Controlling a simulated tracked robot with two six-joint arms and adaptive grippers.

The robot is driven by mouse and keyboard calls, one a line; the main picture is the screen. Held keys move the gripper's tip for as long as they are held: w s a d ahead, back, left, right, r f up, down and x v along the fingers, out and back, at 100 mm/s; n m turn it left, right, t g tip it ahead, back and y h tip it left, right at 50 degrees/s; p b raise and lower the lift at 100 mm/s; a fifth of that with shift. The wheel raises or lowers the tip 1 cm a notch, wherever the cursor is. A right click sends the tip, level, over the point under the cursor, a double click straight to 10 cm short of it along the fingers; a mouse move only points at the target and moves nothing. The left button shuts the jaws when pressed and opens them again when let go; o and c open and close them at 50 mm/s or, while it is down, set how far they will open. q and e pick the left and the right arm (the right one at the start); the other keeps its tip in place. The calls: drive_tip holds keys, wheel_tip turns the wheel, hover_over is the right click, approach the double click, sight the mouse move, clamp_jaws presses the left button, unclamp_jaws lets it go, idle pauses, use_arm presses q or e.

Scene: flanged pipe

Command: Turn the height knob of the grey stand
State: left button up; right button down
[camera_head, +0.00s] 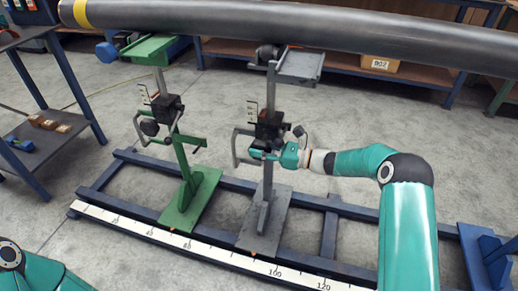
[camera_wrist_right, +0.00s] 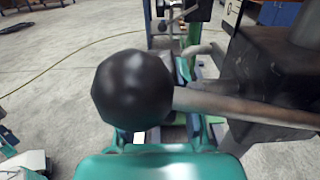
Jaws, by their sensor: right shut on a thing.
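The grey stand (camera_head: 266,195) stands upright on a blue floor frame, with a black block (camera_head: 269,128) partway up its post. My right gripper (camera_head: 263,153) is at the front of this block, just below it, and shut on the height knob. The fingers hide most of the knob. A black ball on a grey lever (camera_head: 299,131) stands beside the block, above my gripper. This ball (camera_wrist_right: 132,88) is large in the right wrist view and covers much of the fingers. My left gripper is out of view.
A green stand (camera_head: 186,175) with its own crank is to the left. A long dark pipe (camera_head: 300,25) runs above both stands. A white ruler (camera_head: 190,246) lies along the frame's front rail. A shelf with boxes (camera_head: 45,122) is at far left.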

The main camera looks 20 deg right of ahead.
drive_tip(key=shift+d+f+t+y+b, duration=0.2)
drive_tip(key=shift+t+y+b, duration=0.35)
drive_tip(key=shift+b, duration=0.65)
drive_tip(key=t+y+b, duration=0.2)
drive_tip(key=y+b, duration=0.1)
drive_tip(key=b, duration=0.1)
drive_tip(key=shift+f+b, duration=0.15)
drive_tip(key=shift+b, duration=0.15)
drive_tip(key=shift+d+t+y+b, duration=0.15)
drive_tip(key=shift+t+y+b, duration=0.6)
drive_tip(key=shift+y+b, duration=0.5)
drive_tip(key=shift+t+b, duration=0.35)
drive_tip(key=shift+t, duration=0.05)
drive_tip(key=shift+d+r+y, duration=0.1)
drive_tip(key=shift+r+y, duration=0.1)
drive_tip(key=shift+y, duration=0.1)
drive_tip(key=c, duration=0.9)
unclamp_jaws()
